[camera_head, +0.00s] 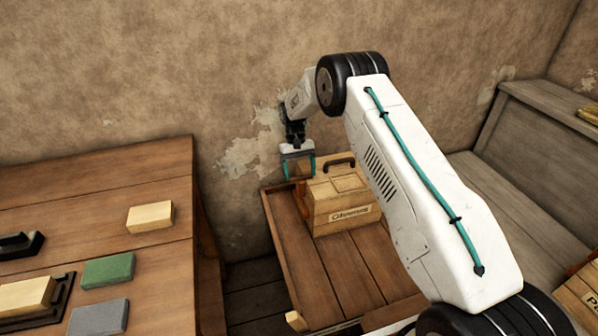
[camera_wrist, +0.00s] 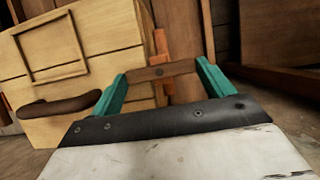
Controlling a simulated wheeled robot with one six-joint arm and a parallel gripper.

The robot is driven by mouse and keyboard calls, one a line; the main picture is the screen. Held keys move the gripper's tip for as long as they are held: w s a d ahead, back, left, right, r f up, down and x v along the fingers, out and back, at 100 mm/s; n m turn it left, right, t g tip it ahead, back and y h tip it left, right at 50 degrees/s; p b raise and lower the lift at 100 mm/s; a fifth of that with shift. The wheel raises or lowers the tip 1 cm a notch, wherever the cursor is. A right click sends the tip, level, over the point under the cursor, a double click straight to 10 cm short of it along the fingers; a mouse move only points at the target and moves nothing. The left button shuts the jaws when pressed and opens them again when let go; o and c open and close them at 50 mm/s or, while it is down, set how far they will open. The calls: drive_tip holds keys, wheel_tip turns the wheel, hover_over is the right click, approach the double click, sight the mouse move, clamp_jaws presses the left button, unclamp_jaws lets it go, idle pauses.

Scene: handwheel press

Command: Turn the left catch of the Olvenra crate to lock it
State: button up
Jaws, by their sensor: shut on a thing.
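The wooden Olvenra crate (camera_head: 348,216) stands on a brown plank table, with a dark handle (camera_head: 339,163) on its lid. The crate also fills the left of the wrist view (camera_wrist: 105,45), with its brown handle (camera_wrist: 58,107) and a framed panel. My gripper (camera_head: 298,167) is at the crate's left side. In the wrist view, its teal fingers are shut on the ends of a brown wooden catch (camera_wrist: 150,74). An orange upright piece (camera_wrist: 161,45) shows behind the catch. The catch's exact angle to the crate cannot be told.
A wooden table (camera_head: 165,178) at the left holds a light block (camera_head: 150,216), a green block (camera_head: 108,270) and a grey block (camera_head: 98,318). The wall is close behind the crate. A grey wooden bench (camera_head: 520,190) stands at the right. My arm hides part of the crate table.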

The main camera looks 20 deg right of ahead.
drive_tip(key=o, duration=0.9)
drive_tip(key=shift+o, duration=0.2)
drive_tip(key=v, duration=0.8)
drive_tip(key=shift+f, duration=0.1)
